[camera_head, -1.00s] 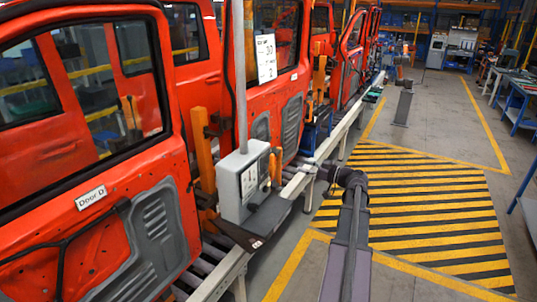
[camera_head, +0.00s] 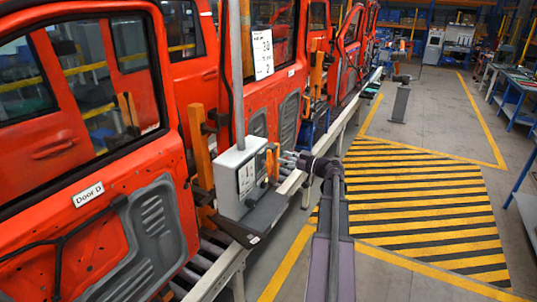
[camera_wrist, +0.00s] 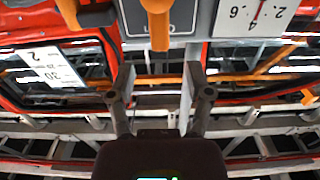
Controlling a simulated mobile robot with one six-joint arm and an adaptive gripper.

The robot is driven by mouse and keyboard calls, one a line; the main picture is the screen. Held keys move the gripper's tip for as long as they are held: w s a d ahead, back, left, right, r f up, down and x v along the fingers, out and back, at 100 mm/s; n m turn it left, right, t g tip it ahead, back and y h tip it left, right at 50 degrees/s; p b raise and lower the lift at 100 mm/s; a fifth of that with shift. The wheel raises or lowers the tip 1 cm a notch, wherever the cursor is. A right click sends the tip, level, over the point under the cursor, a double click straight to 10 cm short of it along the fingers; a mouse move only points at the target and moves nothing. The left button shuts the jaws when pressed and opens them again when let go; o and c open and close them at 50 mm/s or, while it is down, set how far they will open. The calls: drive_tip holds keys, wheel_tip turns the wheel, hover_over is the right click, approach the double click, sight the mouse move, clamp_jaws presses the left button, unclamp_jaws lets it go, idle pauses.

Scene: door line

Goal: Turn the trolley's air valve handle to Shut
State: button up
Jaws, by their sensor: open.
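The trolley's grey valve box (camera_head: 238,182) stands at the rail's edge, with a white gauge face on its front. The orange valve handle (camera_head: 270,165) is on the box's right side. In the wrist view the handle (camera_wrist: 158,25) hangs down from the top edge, in line with the gap between my fingers. My gripper (camera_wrist: 158,88) is open and empty, with the fingers apart and short of the handle's end. In the head view my gripper (camera_head: 286,160) is just right of the handle. The label behind the handle is partly hidden, so I cannot read its setting.
A gauge (camera_wrist: 255,18) with a red needle is beside the handle in the wrist view. Orange-red doors, one marked Door D (camera_head: 88,195), line the left. A grey pole rises from behind the box. The striped floor (camera_head: 420,210) to the right is clear.

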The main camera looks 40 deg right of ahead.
sight(271, 154)
drive_tip(key=shift+x, duration=3.4)
clamp_jaws()
